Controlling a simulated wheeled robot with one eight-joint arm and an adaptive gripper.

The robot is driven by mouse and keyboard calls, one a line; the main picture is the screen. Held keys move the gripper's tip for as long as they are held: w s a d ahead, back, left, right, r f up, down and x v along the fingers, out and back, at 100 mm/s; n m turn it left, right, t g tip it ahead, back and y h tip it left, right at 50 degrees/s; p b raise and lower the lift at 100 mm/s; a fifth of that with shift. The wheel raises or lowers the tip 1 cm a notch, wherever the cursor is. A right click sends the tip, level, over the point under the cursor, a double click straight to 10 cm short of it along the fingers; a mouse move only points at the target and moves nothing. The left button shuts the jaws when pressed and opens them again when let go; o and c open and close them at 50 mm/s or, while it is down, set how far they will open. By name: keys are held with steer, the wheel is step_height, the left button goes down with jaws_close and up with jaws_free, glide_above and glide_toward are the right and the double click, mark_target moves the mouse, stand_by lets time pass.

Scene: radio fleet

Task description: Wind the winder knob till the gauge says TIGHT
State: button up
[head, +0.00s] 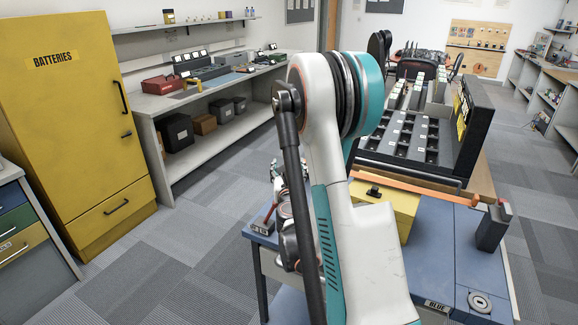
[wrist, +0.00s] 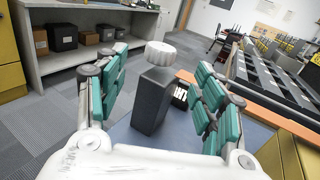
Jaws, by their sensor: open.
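The winder knob (wrist: 161,53) is white and ribbed. It sits on top of an upright dark grey post (wrist: 151,103) on the blue bench top in the wrist view. My gripper (wrist: 160,64) is open, with its teal-padded fingers to the left and right of the knob and post. No finger visibly touches the knob, and I cannot tell how deep it lies between them. A small black piece with white marks (wrist: 180,96) shows beside the post, partly covered by the right finger. I cannot tell if it is the gauge, and no reading is legible. My arm hides the knob in the head view.
The blue bench (head: 440,245) carries a yellow box (head: 388,208), an orange bar (head: 415,188) and a dark block (head: 492,228) at its right edge. A sloped black rack (head: 400,140) stands behind. A yellow batteries cabinet (head: 70,120) stands left. Carpeted floor between is clear.

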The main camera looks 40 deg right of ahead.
steer(key=n, duration=0.1)
steer(key=m+t+y+p, duration=0.25)
steer(key=m+y, duration=0.35)
steer(key=m, duration=2.7)
glide_toward(289, 151)
steer(key=shift+t, duration=0.45)
steer(key=x, duration=0.3)
steer(key=b+x, duration=0.1)
steer(key=x, duration=0.2)
steer(key=f+b+x, duration=0.1)
steer(key=x, duration=0.1)
steer(key=shift+w+d+f, duration=0.1)
steer(key=shift+w+d, duration=0.15)
steer(key=shift+w, duration=0.1)
steer(key=shift+w+d, duration=0.2)
steer(key=shift+w, duration=0.45)
